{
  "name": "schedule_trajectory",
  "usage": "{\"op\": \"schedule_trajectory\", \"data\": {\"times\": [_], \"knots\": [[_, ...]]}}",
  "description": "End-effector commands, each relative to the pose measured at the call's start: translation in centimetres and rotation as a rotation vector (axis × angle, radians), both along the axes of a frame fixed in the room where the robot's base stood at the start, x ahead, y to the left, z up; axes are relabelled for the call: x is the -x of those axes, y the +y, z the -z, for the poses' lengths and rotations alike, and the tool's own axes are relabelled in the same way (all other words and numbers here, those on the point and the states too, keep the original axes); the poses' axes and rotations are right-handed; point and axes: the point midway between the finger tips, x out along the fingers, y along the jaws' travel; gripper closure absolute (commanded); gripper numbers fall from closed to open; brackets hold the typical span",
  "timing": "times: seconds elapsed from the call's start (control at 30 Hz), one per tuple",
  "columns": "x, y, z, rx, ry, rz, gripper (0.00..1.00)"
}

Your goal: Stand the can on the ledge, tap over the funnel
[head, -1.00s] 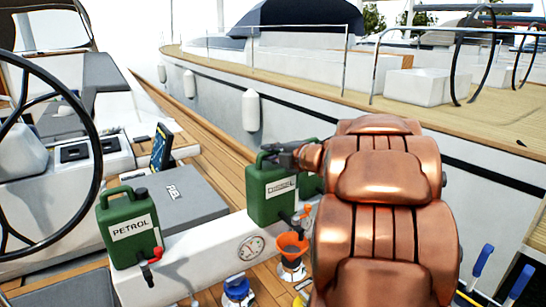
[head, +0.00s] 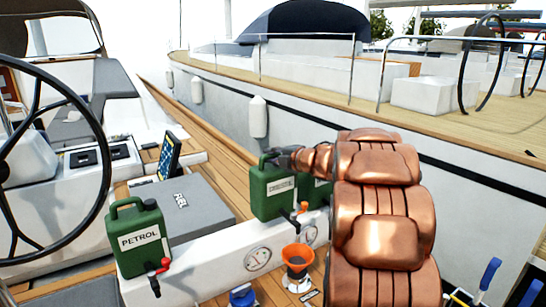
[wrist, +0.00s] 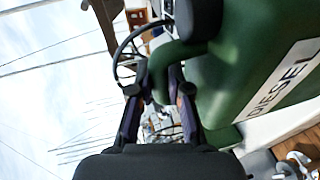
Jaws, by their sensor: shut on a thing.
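The green diesel can (head: 270,197) is upright at the ledge (head: 215,262), in the middle of the head view. I cannot tell whether its base touches the ledge. My gripper (head: 283,158) is shut on its top handle. The wrist view also shows the can (wrist: 232,75), with the handle between my fingers (wrist: 160,100). A small dark tap (head: 293,221) shows low at the can's right side. The orange funnel (head: 297,256) stands below and in front of the ledge, beneath the tap in the picture; exact alignment is unclear.
A green petrol can (head: 140,236) with a red-levered tap stands on the ledge at left. Another green can (head: 315,192) is partly hidden behind my arm. A grey fuel box (head: 181,207) lies behind the ledge. A steering wheel (head: 100,165) stands at left. Blue-handled levers (head: 489,273) are at lower right.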

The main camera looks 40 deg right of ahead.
Motion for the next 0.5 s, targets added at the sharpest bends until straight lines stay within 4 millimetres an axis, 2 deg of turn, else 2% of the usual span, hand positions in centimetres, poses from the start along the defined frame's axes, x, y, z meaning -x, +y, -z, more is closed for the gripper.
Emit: {"op": "schedule_trajectory", "data": {"times": [0.17,0.5], "knots": [[-0.7,-0.3,-0.3,0.000,-0.005,0.000,1.00],[-0.6,-0.3,2.8,0.001,-0.007,0.002,1.00]]}}
